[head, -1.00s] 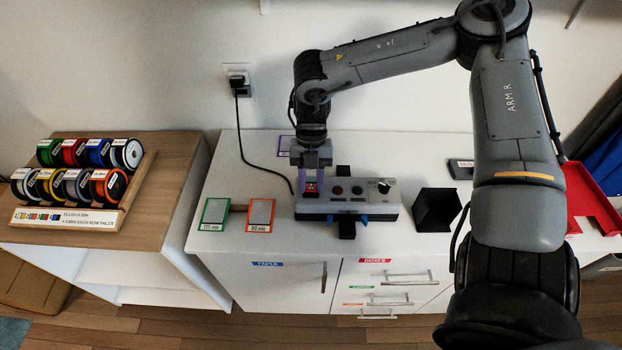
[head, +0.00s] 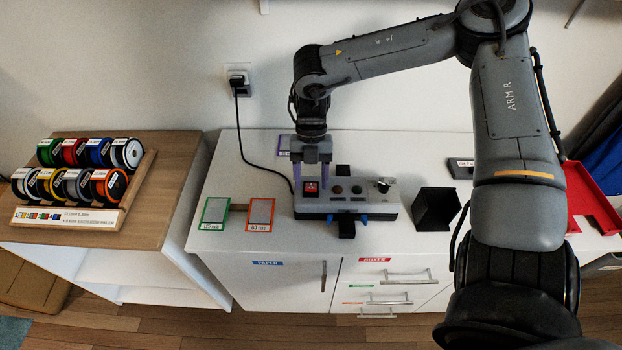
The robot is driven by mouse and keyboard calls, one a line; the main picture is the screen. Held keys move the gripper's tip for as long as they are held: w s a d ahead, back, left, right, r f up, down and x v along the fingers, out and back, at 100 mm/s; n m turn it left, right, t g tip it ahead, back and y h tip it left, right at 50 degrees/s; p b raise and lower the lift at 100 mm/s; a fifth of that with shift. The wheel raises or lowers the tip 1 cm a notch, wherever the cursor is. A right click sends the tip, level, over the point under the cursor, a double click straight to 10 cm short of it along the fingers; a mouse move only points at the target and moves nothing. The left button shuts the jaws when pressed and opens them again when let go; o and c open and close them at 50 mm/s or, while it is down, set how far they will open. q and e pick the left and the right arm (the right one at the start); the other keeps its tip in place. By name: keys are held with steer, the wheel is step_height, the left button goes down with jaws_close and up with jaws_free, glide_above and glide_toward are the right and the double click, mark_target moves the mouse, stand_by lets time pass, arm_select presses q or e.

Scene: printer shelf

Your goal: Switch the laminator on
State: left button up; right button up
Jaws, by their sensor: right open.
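The laminator (head: 365,209) is a grey box on the white cabinet, with a black and blue piece at its front. On its top, from left to right, are a red rocker switch (head: 311,187), two dark round parts and a knob (head: 384,185). A black cable runs from its left end to the wall plug. My right gripper (head: 311,178) points down over the left end of the laminator. Its purple fingers are apart, one on each side of the red switch, with nothing held between them. I cannot tell whether they touch the laminator. My left gripper is not in view.
A black open bin (head: 436,209) stands right of the laminator, and a red tray (head: 590,195) is farther right. Green-framed (head: 214,213) and orange-framed (head: 261,214) cards lie to the left. A spool rack (head: 85,180) sits on the wooden shelf. The wall outlet (head: 238,80) is behind.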

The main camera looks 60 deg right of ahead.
steer(key=p+v, duration=0.2)
steer(key=v, duration=0.8)
